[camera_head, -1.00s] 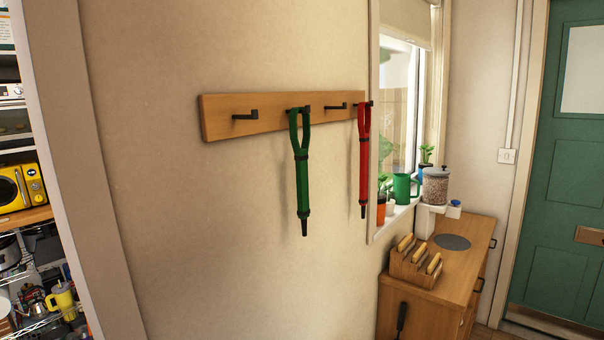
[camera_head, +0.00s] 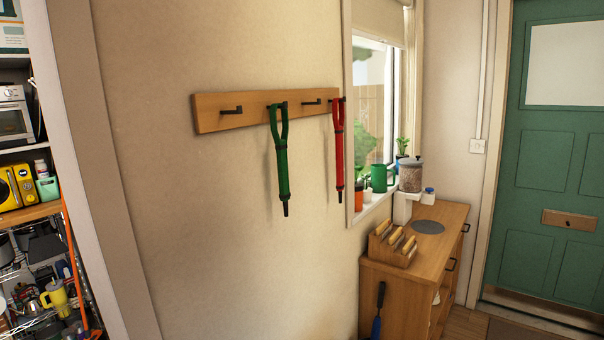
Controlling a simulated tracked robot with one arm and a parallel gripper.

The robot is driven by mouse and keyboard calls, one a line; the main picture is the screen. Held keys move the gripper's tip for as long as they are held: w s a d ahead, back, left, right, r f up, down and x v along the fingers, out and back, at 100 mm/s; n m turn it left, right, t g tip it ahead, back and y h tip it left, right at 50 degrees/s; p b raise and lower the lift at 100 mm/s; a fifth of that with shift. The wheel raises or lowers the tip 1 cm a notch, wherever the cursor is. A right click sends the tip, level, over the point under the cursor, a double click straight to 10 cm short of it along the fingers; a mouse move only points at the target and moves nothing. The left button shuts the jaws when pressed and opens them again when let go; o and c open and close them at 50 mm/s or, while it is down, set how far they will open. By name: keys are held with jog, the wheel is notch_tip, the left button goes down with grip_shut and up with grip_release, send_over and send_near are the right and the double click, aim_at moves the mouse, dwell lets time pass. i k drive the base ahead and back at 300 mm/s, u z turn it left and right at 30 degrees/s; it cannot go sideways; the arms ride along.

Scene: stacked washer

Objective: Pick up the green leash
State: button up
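The green leash (camera_head: 281,160) hangs by its loop from a dark hook on a wooden hook rail (camera_head: 222,121) on the wall. Its strap hangs straight down and ends in a dark tip, clear of anything below. A red leash (camera_head: 339,150) hangs from the hook at the rail's right end, to the right of the green one. My gripper is not in view, so its state is hidden.
A wooden cabinet (camera_head: 450,225) with a wooden holder (camera_head: 393,250) on top stands right, under the window. A green door (camera_head: 550,150) is far right. Shelves with a yellow appliance (camera_head: 12,187) are left, behind a wall edge. The wall below the leashes is bare.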

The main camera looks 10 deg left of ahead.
aim_at(281, 145)
jog(key=z, duration=0.45)
jog(key=k, duration=1)
jog(key=z, duration=0.35)
jog(key=i, duration=2.1)
jog(key=u, duration=1.25)
jog(key=i, duration=0.8)
jog(key=u, duration=0.55)
